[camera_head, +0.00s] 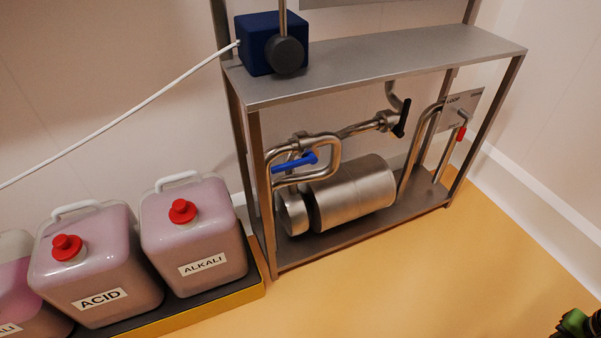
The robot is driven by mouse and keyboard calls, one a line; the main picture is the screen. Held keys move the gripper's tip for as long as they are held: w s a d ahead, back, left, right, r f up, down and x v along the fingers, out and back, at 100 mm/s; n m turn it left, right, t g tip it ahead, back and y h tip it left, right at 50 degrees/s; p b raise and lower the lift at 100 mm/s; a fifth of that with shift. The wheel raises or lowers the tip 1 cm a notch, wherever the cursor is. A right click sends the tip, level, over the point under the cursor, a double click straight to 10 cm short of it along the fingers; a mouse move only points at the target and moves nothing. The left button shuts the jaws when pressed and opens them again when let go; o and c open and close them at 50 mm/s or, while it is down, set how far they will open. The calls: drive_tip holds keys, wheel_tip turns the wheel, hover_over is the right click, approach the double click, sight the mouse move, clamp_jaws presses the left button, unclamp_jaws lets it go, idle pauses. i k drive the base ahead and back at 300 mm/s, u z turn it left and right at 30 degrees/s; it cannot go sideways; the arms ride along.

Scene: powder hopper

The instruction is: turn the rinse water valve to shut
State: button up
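A valve with a blue lever handle (295,162) sits on the steel pipework at the left of the lower shelf. No label naming the rinse water valve can be read on either. A black and green part (577,325) is cut off at the bottom right corner. It may be my gripper, well away from both valves; its fingers cannot be made out.
A steel frame (380,68) stands around the pipes, with a blue box (272,43) on top. A steel cylinder (353,193) lies below the valves. A panel (462,108) with a red part (461,133) is at right. Canisters (193,235) stand left; floor ahead is clear.

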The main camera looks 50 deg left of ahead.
sight(312, 159)
drive_tip(key=z, duration=0.45)
drive_tip(key=k, duration=0.45)
drive_tip(key=u, duration=3.65)
drive_tip(key=i, duration=0.55)
drive_tip(key=u, duration=0.4)
drive_tip(key=k, duration=0.55)
drive_tip(key=z, duration=0.25)
